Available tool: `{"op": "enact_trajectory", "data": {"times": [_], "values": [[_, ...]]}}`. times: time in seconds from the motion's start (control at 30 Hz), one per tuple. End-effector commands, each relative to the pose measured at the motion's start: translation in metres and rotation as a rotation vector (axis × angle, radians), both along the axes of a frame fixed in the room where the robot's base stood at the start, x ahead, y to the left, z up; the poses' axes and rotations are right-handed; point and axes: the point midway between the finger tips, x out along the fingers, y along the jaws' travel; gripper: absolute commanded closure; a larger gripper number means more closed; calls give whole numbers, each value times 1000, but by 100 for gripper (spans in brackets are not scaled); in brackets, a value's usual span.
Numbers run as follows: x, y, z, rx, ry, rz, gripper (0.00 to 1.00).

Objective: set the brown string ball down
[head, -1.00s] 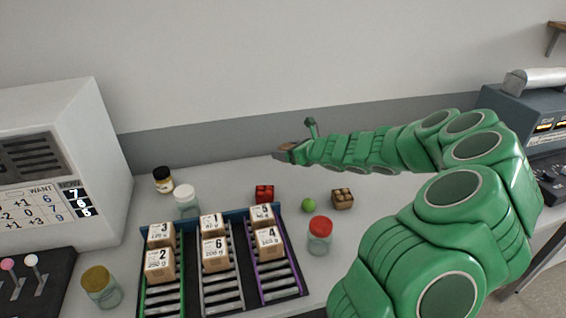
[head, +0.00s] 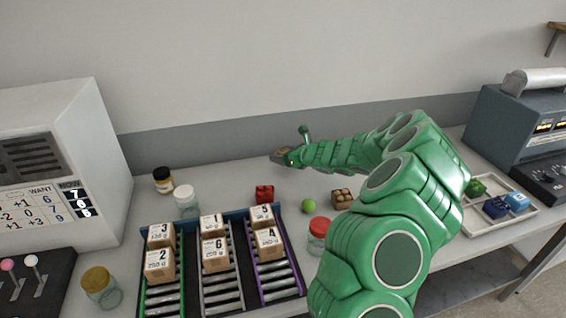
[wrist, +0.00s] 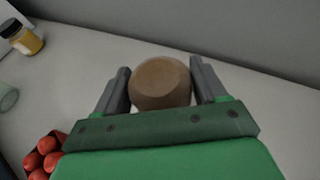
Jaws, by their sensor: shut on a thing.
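The brown string ball (wrist: 160,84) sits between the two grey fingers of my gripper (wrist: 160,88) in the wrist view. My gripper is shut on it. In the head view my gripper (head: 277,156) is above the back part of the grey table (head: 225,178), behind the red block. The ball is a small brownish patch there (head: 284,152), mostly covered by the fingers. I cannot tell from these views how high the ball is above the table.
A red box (head: 264,194), green ball (head: 308,206), brown box (head: 341,199) and red-lidded jar (head: 319,229) stand in front. Jars (head: 163,180) are at the left. A rack (head: 222,262) holds numbered boxes. A white tray (head: 478,226) is at the right.

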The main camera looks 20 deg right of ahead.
Motion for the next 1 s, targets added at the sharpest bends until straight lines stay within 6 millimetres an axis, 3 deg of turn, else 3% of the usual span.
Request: {"op": "enact_trajectory", "data": {"times": [0.4,0.8,0.83,0.97,1.0], "values": [[4,1,-35,1,1,1,60],[5,0,-39,2,0,1,60],[4,0,-39,2,0,1,24],[4,0,-39,1,-1,1,5],[4,0,-39,0,0,1,4]]}}
